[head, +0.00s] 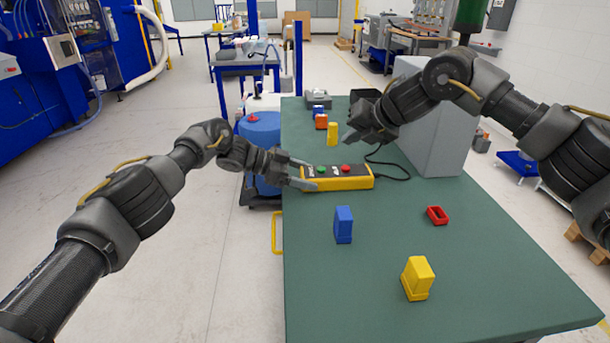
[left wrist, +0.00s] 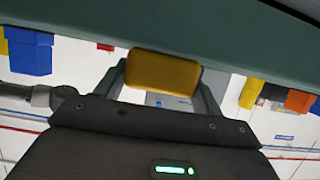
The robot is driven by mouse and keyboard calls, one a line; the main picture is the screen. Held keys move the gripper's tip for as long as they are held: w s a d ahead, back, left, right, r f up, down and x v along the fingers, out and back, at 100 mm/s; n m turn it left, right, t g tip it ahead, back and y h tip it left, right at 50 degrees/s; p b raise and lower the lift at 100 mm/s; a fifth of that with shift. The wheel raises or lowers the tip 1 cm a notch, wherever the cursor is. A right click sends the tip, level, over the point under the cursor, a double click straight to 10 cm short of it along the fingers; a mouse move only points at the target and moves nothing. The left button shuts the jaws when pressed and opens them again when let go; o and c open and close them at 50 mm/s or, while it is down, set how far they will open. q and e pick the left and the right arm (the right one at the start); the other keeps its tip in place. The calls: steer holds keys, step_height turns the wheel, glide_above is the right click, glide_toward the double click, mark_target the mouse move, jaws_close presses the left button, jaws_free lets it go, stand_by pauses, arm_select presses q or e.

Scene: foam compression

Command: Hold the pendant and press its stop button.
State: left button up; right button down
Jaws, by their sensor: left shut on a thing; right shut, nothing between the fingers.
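The pendant (head: 350,184) is a yellow box with a dark top, a green button (head: 321,169) and a red stop button (head: 346,168). It lies lengthwise at the table's left side, buttons up. My left gripper (head: 303,174) is shut on its left end, one finger on each side. In the left wrist view the pendant's yellow end (left wrist: 163,74) sits between the two fingers. Whether it rests on the table or hangs just above it, I cannot tell. My right gripper (head: 350,138) is shut and empty, behind and above the pendant, apart from the red button.
The green table (head: 390,270) carries a blue block (head: 343,224), a yellow block (head: 418,277) and a red ring-like piece (head: 437,215) in front. Orange, yellow and blue blocks stand behind. A grey box (head: 440,130) stands at right. A black cable (head: 395,166) runs from the pendant.

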arm_select(q)
steer(key=o, duration=1.5)
steer(key=shift+c, duration=0.2)
steer(key=shift+a, duration=0.15)
